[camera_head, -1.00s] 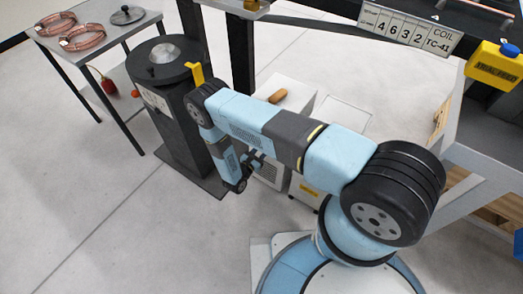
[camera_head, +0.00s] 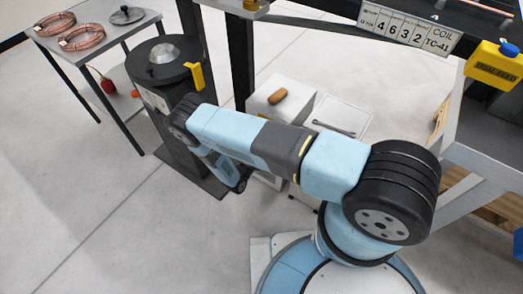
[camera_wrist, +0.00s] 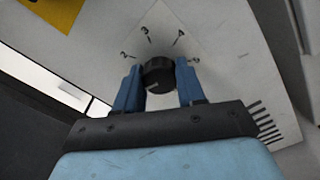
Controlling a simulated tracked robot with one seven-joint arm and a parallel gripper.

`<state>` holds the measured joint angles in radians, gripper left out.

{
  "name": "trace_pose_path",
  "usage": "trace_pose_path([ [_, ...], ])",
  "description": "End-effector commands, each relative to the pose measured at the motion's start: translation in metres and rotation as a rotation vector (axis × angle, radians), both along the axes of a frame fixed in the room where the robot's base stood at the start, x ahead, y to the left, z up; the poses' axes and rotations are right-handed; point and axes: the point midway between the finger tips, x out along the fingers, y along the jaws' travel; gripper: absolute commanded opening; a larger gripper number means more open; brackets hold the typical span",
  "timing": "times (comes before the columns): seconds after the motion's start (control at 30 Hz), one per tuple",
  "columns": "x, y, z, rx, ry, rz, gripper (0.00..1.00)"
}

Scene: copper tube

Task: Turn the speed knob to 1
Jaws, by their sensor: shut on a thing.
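The black round speed knob (camera_wrist: 158,75) sits on a pale panel (camera_wrist: 215,40) in the wrist view. The numerals 2, 3 and 4 show around its upper side, with another mark at its right; the 1 is not visible. My gripper (camera_wrist: 159,84) has one blue finger on each side of the knob and is shut on it. A small pale mark shows on the lower left of the knob's face; its exact setting is hard to read. In the head view my arm hides the knob and the fingers.
A dark cylindrical machine (camera_head: 166,65) with a yellow bracket (camera_head: 195,76) stands beside my arm. A white cabinet (camera_head: 262,98) carries a brown handle-like piece (camera_head: 278,96). A table (camera_head: 100,37) with copper coils is at the left. The floor in front is clear.

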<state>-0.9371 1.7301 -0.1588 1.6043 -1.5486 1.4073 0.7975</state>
Motion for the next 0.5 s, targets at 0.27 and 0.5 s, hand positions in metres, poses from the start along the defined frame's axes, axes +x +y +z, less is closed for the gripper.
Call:
trace_pose_path([
  [0.27,-0.0013,0.0006,-0.0012,0.004,0.001,0.001,0.09],
  [0.5,-0.0011,0.0003,-0.0009,0.003,0.001,0.0,0.51],
])
